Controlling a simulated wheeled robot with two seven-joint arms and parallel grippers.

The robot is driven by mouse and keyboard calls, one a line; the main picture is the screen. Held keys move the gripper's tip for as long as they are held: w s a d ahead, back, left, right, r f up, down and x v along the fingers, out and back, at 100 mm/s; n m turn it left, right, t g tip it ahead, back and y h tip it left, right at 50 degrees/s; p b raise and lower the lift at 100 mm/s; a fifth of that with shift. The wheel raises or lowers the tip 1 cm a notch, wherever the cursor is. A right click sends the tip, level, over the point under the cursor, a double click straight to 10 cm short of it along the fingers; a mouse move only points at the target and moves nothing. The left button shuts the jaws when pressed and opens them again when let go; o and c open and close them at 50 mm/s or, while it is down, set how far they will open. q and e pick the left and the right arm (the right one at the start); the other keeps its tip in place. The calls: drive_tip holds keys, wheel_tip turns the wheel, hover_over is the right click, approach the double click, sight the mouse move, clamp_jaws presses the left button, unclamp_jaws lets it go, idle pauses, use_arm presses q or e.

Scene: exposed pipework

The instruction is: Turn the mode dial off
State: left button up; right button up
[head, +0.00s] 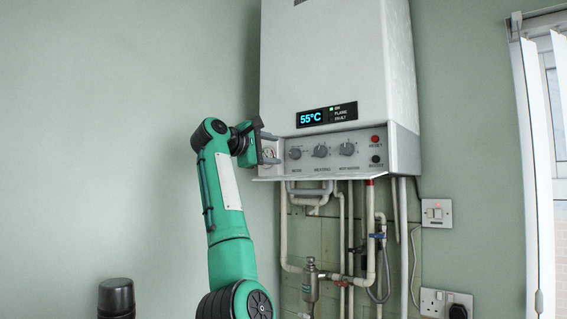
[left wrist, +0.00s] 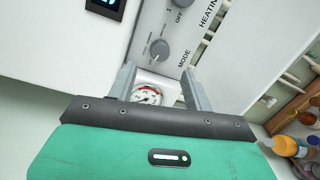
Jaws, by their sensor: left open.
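The mode dial (head: 295,153) is the leftmost of three grey knobs on the boiler's control panel (head: 307,168). In the left wrist view, the mode dial (left wrist: 159,50) sits just beyond the fingertips, roughly centred between them. A pale mark shows on it, but I cannot read its setting. My left gripper (head: 270,150) is at the panel's left end, beside the dial. In the left wrist view, my left gripper (left wrist: 158,70) is open and empty, its fingers spread around the line to the dial. I see no contact with it. My right gripper is not in view.
The heating dial (head: 320,151) and hot water dial (head: 347,149) are to the right, then a red reset button (head: 375,139). A pressure gauge (left wrist: 147,95) shows between my fingers. The display (head: 327,115) reads 55°C. Pipes (head: 341,230) run below the opened flap.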

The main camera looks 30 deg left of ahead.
use_arm(q)
drive_tip(key=s+b, duration=0.2)
drive_tip(key=s, duration=0.4)
drive_tip(key=shift+s+a+r, duration=0.15)
drive_tip(key=shift+s+a, duration=0.2)
drive_tip(key=shift+a, duration=0.1)
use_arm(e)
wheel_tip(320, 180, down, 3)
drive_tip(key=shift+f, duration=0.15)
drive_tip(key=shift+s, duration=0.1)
